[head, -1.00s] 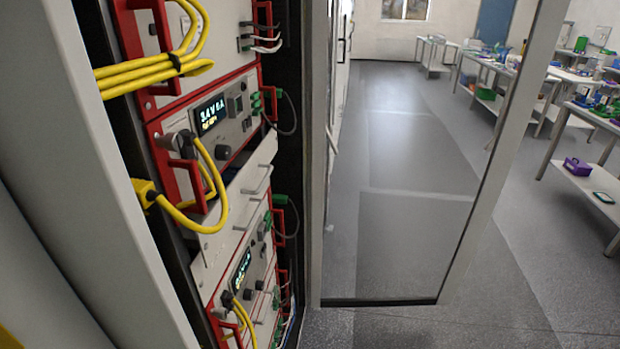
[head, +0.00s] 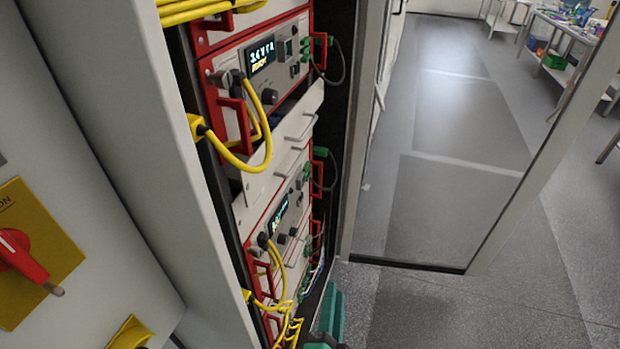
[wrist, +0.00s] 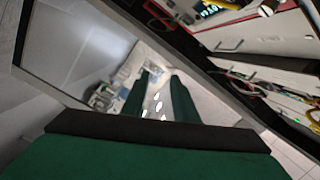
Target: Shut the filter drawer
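The filter drawer appears to be the plain white front (head: 283,145) with bar handles between the two red-framed instruments in the head view. It seems to stand out from the rack, with a dark gap above it; how far is hard to tell. A white front with a handle, likely the same drawer, shows at the upper right of the wrist view (wrist: 228,36). My green gripper (head: 330,318) is at the bottom of the head view, below and apart from the drawer. In the wrist view its two fingers (wrist: 162,76) are apart with nothing between them.
Yellow cables (head: 262,140) loop in front of the upper instrument (head: 262,75), and more hang by the lower instrument (head: 285,215). An open glass door (head: 440,180) stands right of the rack. A red switch on a yellow plate (head: 40,250) is at left.

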